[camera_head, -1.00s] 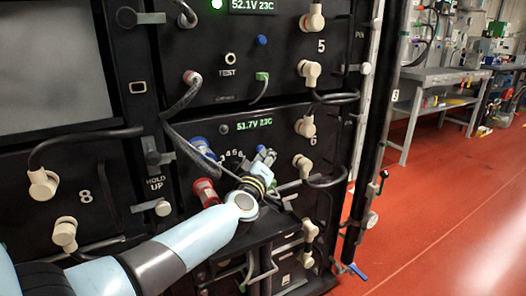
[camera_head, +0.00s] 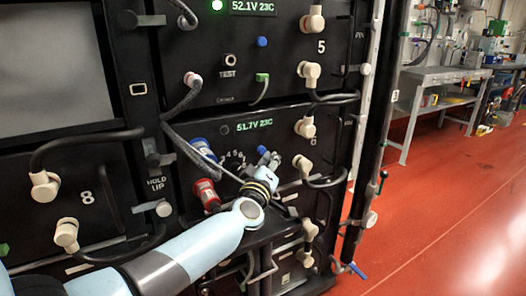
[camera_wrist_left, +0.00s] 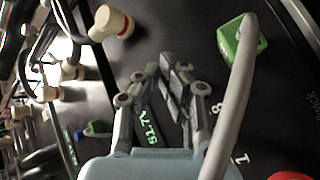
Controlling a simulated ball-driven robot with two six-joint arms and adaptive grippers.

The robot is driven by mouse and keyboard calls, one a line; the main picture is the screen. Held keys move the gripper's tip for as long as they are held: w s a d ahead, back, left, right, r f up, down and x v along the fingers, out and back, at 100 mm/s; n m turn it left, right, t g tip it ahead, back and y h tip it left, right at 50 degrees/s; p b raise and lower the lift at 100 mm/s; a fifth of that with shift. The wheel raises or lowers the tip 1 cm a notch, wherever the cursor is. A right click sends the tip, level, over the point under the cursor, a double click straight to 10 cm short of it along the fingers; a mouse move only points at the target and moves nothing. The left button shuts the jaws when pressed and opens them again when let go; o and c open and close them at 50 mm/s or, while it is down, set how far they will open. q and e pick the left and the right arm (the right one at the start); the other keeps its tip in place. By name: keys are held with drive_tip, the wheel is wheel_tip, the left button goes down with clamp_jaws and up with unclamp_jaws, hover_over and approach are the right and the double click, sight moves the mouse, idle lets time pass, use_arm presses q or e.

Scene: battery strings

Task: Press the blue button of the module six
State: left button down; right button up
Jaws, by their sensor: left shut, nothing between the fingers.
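Module six (camera_head: 236,148) is the black front panel with the green 51.7V 23C display (camera_head: 253,126). Its blue button (camera_head: 262,150) shows just below the display, at the tips of my left gripper (camera_head: 270,159). I cannot tell whether the fingers touch the button. In the left wrist view my left gripper (camera_wrist_left: 170,73) is shut and empty, its fingertips together in front of the panel. The 51.7V display (camera_wrist_left: 148,126) shows between its finger links, and the button seems hidden behind the fingers. My right gripper is not in view.
A red connector (camera_head: 206,193) and a blue connector (camera_head: 202,148) stick out left of the gripper. Cream connectors with black cables (camera_head: 303,166) are on its right. In the left wrist view a green connector (camera_wrist_left: 238,42) with a grey cable is close by. Module five's blue button (camera_head: 262,42) is above.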

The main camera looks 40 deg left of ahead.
use_arm(q)
drive_tip(key=shift+s+d+p, duration=0.2)
drive_tip(key=shift+s+d, duration=0.1)
drive_tip(key=shift+d, duration=0.5)
drive_tip(key=shift+s+d+p, duration=0.15)
drive_tip(key=shift+s+d, duration=0.2)
drive_tip(key=shift+d, duration=0.4)
drive_tip(key=shift+s+d+p, duration=0.2)
drive_tip(key=shift+s+d, duration=0.1)
drive_tip(key=shift+d, duration=0.5)
